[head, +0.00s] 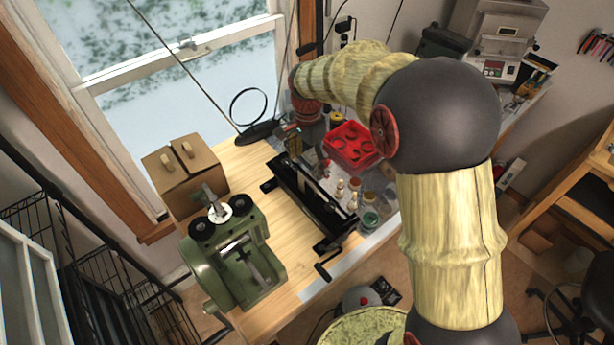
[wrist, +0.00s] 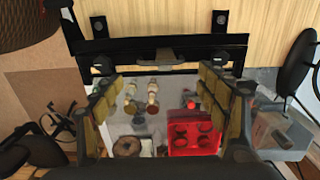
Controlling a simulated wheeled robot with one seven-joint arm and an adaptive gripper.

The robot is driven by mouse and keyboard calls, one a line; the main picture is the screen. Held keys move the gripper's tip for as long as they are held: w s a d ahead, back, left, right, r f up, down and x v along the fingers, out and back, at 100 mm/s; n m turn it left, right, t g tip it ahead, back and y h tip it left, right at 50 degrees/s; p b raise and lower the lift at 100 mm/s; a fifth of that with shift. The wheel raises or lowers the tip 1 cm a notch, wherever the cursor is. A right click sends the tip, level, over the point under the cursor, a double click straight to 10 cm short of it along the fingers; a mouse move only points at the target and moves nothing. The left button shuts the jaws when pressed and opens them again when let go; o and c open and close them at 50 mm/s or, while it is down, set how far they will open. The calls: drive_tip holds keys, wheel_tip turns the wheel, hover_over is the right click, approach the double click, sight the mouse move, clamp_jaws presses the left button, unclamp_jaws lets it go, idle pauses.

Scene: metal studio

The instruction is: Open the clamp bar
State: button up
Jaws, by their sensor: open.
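The clamp bar (head: 308,196) looks to be part of a long black clamping device lying across the wooden bench, with a crank at its near end. In the wrist view a black bar (wrist: 200,43) spans the upper part, with a grey handle (wrist: 161,57) at its middle. I cannot tell whether the bar is raised or down. My gripper (wrist: 160,77) is open, with yellow-padded fingers on either side of the handle's position in the picture and nothing held between them. Whether it touches the handle is unclear. In the head view my fingers are hard to make out.
A green machine (head: 228,268) and a cardboard box (head: 184,172) stand left of the device. A red tray (head: 352,143), small pale figures (head: 353,200) and jars (head: 370,220) sit close on its right. A black oval object (head: 259,131) with a cable lies behind.

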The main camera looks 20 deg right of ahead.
sight(307, 181)
wheel_tip(307, 181, down, 6)
drive_tip(key=shift+f, duration=0.2)
drive_tip(key=shift+c, duration=1)
drive_tip(key=c, duration=1.5)
drive_tip(key=shift+s, duration=0.1)
drive_tip(key=shift+c, duration=0.2)
